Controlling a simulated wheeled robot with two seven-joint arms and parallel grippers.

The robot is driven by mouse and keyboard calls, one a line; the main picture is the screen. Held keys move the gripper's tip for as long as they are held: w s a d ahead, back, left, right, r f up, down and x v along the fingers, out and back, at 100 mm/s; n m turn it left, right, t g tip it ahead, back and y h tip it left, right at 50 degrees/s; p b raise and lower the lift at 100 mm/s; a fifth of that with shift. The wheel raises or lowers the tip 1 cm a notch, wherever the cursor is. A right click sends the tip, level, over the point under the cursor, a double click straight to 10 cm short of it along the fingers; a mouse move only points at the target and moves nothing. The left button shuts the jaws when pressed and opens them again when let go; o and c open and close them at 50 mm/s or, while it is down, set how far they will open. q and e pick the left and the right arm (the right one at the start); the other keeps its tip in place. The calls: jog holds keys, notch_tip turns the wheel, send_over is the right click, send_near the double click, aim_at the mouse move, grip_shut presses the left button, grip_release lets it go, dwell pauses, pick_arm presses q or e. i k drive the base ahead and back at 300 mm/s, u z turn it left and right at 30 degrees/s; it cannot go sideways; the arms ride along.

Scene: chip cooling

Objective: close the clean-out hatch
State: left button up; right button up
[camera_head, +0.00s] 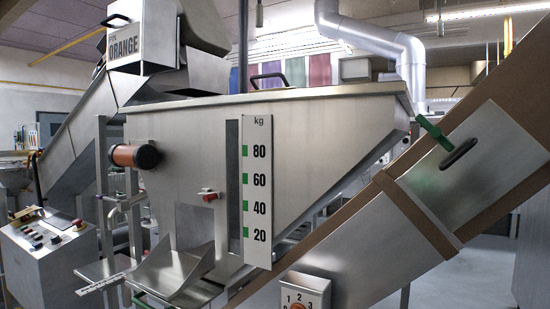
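A flat metal panel (490,165) with a black handle (458,153) lies on the sloping brown-edged conveyor casing at the right; it looks like the clean-out hatch, but no label confirms this. A green lever (433,131) sticks out at its upper left edge, near the handle. I cannot tell whether the panel is fully seated. Neither of my grippers is in view, and nothing is seen touching the panel.
A steel hopper (180,130) with a kg scale board (257,190) fills the middle, with a small metal chute (172,272) below. A dial box (305,290) is at the bottom centre. A control console (50,250) stands at the left. Floor (450,275) shows at the lower right.

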aim_at(167, 276)
jog(key=z, duration=0.25)
jog(key=k, duration=0.35)
jog(key=u, duration=2.05)
jog(key=i, duration=1)
jog(key=z, duration=0.25)
